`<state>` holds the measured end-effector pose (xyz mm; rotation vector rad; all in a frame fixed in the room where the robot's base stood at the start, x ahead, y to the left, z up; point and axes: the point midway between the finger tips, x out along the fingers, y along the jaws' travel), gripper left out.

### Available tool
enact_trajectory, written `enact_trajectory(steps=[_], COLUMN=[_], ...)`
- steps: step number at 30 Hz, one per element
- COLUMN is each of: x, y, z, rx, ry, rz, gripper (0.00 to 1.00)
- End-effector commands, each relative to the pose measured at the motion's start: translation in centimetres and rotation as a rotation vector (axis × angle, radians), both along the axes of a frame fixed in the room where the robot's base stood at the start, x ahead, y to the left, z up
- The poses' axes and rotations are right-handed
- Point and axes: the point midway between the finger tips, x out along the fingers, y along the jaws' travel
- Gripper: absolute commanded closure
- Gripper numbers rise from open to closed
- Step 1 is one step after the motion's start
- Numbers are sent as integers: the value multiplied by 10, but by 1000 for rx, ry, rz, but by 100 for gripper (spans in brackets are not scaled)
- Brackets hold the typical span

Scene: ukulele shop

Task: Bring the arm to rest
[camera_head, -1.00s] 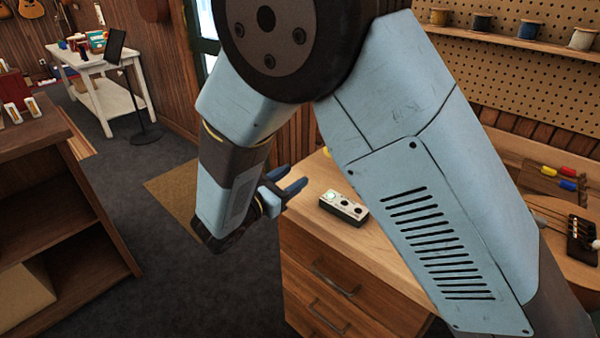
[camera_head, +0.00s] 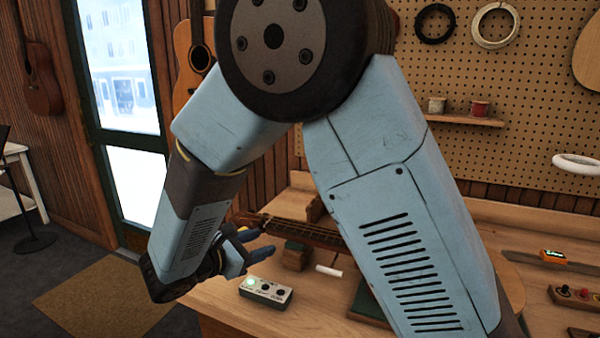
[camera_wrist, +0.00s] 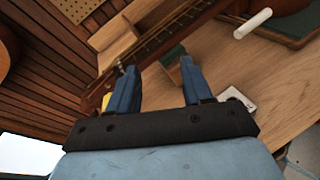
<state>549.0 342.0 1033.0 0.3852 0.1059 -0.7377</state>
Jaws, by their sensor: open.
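My gripper (camera_head: 262,244) is open and empty, with its blue fingers apart. It is above the workbench's left part, near a small grey box (camera_head: 265,289) with a green light and dark knobs. My blue arm is bent, with its elbow high and the forearm hanging down to the left. In the wrist view my gripper (camera_wrist: 159,68) shows nothing between its fingertips but the background of bench and instrument neck. The grey box's white edge (camera_wrist: 236,98) shows beside the right finger there.
The wooden workbench (camera_head: 225,322) carries an instrument neck (camera_head: 300,232) on a block, a white cylinder (camera_head: 328,271) and a tool rack (camera_head: 580,298). A pegboard (camera_head: 520,110) stands behind. A glass door (camera_head: 120,110) is at left; open floor and a mat (camera_head: 105,298) lie before it.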

Motion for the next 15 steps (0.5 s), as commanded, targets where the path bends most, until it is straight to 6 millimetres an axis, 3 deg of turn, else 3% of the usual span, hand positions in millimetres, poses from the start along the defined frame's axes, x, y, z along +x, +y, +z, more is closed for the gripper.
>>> enact_trajectory(steps=[1,7,15], x=[6,10,-6], y=[-22,-99,-187], z=[10,34,60], rx=[51,257,553], ry=[10,44,45], rz=[-60,-278,-559], gripper=[50,50,50])
